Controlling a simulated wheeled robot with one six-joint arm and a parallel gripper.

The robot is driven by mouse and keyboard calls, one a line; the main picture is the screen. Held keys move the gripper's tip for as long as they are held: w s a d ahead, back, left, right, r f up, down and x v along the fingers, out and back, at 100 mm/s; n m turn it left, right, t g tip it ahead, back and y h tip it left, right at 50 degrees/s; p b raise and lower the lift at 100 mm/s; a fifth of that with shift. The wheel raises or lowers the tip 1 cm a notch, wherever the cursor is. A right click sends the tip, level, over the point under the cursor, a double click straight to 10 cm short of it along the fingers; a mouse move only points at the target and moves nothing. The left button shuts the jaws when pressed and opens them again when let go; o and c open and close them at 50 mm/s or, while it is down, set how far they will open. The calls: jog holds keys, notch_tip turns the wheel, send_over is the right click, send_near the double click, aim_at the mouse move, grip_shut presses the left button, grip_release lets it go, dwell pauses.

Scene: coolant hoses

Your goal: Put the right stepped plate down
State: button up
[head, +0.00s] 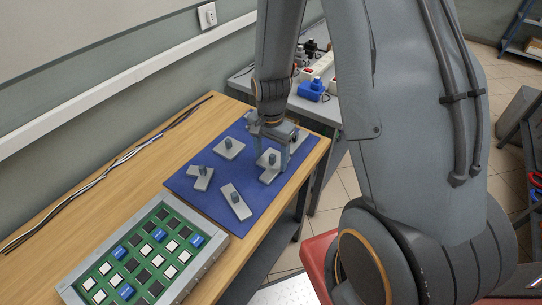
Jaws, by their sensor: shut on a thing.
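Several grey plates with dark knobs are on the blue mat (215,215). The right stepped plate (268,175) is at the mat's right side, partly hidden by my gripper. My gripper (272,158) points down over it and is shut on its knob. The plate is at or very near the mat; I cannot tell whether it touches. Other plates on the mat are a squarish one (229,150), a stepped one (199,182) at the left and a long one (236,209) at the front.
A grey-framed green board (150,255) with white, black and blue squares lies at the table's front. A bundle of cables (110,168) runs along the wall side of the wooden table (130,190). Another bench behind holds a blue device (311,90) and a power strip (318,67).

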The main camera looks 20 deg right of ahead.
aim_at(271, 155)
jog(key=shift+f, duration=0.15)
jog(key=o, duration=1.2)
notch_tip(271, 155, up, 11)
jog(key=b, duration=0.2)
jog(key=s+r+n, duration=0.1)
jog(key=s+n, duration=0.2)
jog(key=s+r+n, duration=0.1)
jog(key=s+n, duration=0.2)
jog(key=n, duration=0.1)
jog(key=s+a+r+n+t, duration=0.1)
jog(key=s+n, duration=0.2)
jog(key=s, duration=0.1)
jog(key=shift+n, duration=0.4)
